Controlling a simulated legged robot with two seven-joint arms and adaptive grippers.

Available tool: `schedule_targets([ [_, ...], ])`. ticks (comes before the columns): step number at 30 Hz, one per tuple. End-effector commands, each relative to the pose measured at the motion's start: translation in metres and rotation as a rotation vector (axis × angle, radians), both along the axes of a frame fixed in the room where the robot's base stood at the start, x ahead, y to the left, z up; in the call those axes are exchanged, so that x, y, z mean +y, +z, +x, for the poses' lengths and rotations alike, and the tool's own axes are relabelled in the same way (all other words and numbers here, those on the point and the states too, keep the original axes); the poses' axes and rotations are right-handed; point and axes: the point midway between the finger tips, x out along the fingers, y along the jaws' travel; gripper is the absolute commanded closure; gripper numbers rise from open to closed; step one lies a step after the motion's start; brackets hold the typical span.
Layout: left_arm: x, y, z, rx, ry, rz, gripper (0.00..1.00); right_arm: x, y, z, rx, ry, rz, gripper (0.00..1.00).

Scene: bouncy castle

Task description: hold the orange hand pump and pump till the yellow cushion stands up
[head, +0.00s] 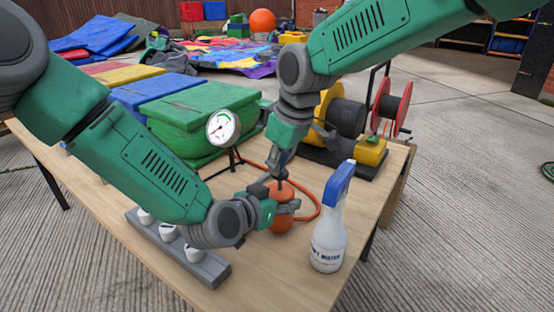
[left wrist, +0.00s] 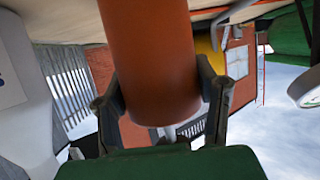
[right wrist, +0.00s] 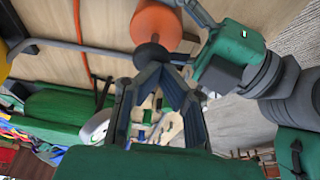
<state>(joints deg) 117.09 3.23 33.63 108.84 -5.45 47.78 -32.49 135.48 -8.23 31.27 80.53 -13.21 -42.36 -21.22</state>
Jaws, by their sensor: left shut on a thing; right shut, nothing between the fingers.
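The orange hand pump (head: 283,222) stands upright on the wooden table. My left gripper (head: 280,208) is shut around its body from the left; the left wrist view shows the orange cylinder (left wrist: 150,60) between both fingers (left wrist: 165,95). My right gripper (head: 280,178) points down at the pump's top, fingers shut with nothing between them. In the right wrist view its fingertips (right wrist: 160,68) are at the dark knob (right wrist: 150,55) on the pump; I cannot tell whether they touch. A yellow padded piece (head: 132,75) lies flat at the back left; I cannot tell whether it is the task's cushion.
A round gauge (head: 222,128) stands behind the pump, before a green block (head: 190,115). A spray bottle (head: 329,240) stands close at the right. A reel (head: 350,115) and yellow box (head: 370,152) are at the back right. A grey rack (head: 200,262) with white cups is at front left.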

Motion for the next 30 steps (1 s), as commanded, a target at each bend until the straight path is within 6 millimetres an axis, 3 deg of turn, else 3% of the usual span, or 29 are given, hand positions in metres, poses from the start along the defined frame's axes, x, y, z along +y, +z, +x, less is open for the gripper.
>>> schedule_targets([
  [5,0.0,0.0,0.0,-0.002,0.0,-0.001,0.92,0.0,-0.028,-0.001,0.003,0.001,-0.001,1.0],
  [17,-0.001,0.001,0.0,-0.001,-0.001,-0.001,0.92,-0.001,-0.027,-0.001,0.006,0.002,-0.004,1.0],
  [23,-0.001,0.001,0.0,-0.002,0.0,-0.001,0.92,0.001,0.003,0.0,-0.002,0.0,0.0,1.0],
  [30,0.0,0.001,0.0,-0.002,0.0,-0.001,0.92,-0.009,0.06,-0.008,-0.005,0.0,0.002,1.0],
])
